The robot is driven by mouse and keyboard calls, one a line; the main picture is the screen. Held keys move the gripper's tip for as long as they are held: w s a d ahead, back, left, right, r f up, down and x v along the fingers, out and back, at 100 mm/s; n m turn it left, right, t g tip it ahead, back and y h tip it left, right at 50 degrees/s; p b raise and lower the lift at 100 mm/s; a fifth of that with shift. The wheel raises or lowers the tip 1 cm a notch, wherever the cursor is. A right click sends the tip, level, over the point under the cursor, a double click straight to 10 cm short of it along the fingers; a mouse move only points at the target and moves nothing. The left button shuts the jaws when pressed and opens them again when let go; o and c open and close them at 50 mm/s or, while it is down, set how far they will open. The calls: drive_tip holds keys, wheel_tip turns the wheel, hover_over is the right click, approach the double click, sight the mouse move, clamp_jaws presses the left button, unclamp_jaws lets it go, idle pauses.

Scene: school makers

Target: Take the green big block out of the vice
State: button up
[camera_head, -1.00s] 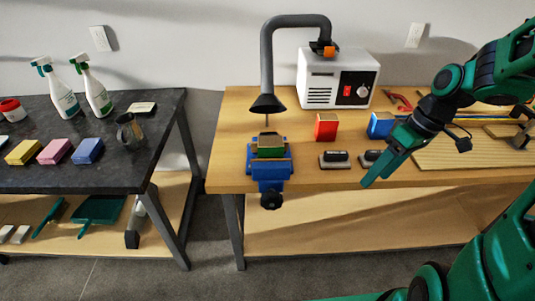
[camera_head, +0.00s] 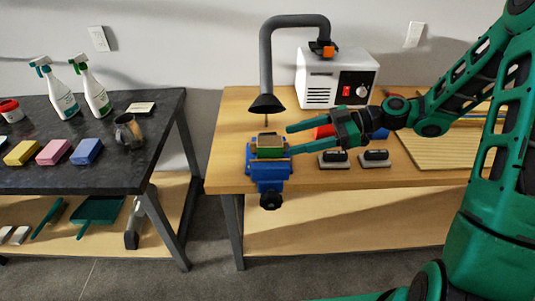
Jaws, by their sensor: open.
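The green big block (camera_head: 269,142) sits in the blue vice (camera_head: 268,172) near the left front edge of the wooden workbench. Its top stands above the vice jaws. My gripper (camera_head: 289,141) is open, its two green fingers spread and pointing left. The fingertips are just right of the block, and the lower one overlaps the vice's right side in the picture. I cannot tell whether a finger touches the block or the vice.
A grey extraction hose (camera_head: 266,103) hangs behind and above the vice, from a white machine (camera_head: 337,79). A red block (camera_head: 323,131) is partly hidden behind my gripper. Two dark-handled tools (camera_head: 333,158) lie below my gripper. The bench front (camera_head: 340,182) is clear.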

sight(270, 144)
drive_tip(key=x, duration=0.8)
drive_tip(key=shift+a, duration=0.2)
drive_tip(key=c, duration=1.3)
